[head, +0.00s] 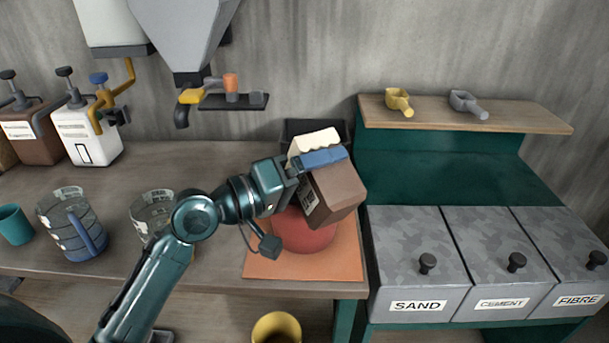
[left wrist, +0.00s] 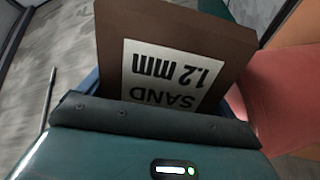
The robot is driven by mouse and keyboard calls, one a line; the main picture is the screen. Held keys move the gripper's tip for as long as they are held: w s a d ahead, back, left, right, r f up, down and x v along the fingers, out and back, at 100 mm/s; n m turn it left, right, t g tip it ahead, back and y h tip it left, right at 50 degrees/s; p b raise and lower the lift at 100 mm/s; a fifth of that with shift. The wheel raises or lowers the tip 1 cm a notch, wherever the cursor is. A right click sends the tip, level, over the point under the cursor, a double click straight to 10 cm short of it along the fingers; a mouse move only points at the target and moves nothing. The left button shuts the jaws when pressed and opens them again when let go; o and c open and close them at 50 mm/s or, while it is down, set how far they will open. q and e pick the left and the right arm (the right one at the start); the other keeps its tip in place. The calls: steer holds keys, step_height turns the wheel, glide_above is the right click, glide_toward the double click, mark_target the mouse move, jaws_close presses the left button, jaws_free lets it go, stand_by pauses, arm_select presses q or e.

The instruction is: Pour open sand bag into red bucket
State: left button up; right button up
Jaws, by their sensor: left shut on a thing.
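My left gripper (head: 297,175) is shut on the brown sand bag (head: 338,190) and holds it tilted above the red bucket (head: 305,236). The bag has a cream top (head: 313,142) and a blue band (head: 324,157). In the left wrist view the bag (left wrist: 225,58) shows a white label reading "SAND 1.2 mm", upside down. The red bucket (left wrist: 285,95) is at the right there. It stands on an orange mat (head: 262,267), partly hidden behind the bag and my gripper. I cannot see into the bucket or whether sand flows. My right gripper is not in view.
Measuring jugs (head: 72,228) and a teal cup (head: 14,225) stand at the left of the bench. Lidded bins marked SAND (head: 408,265), CEMENT and FIBRE are at the right. A hopper (head: 187,35) hangs above. A yellow container (head: 277,326) is below the bench edge.

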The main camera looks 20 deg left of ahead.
arm_select(q)
steer(key=shift+r+n, duration=0.3)
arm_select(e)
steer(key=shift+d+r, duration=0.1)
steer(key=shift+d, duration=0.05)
arm_select(q)
steer(key=shift+a+f, duration=0.1)
steer(key=shift+w+a+f+n+p, duration=0.1)
steer(key=shift+n+p, duration=0.05)
steer(key=shift+n, duration=0.3)
steer(key=shift+w+f+n+p, duration=0.1)
steer(key=shift+n+p, duration=0.05)
steer(key=shift+n, duration=0.3)
steer(key=shift+a+r, duration=0.1)
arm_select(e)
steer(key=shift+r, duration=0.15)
arm_select(q)
steer(key=shift+w+a+r+p, duration=0.1)
steer(key=shift+w+a+p, duration=0.1)
steer(key=shift+p, duration=0.2)
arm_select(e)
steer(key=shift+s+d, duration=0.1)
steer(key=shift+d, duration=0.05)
arm_select(q)
steer(key=shift+w+a+r+n+p, duration=0.15)
steer(key=shift+n+p, duration=0.15)
steer(key=shift+n, duration=0.2)
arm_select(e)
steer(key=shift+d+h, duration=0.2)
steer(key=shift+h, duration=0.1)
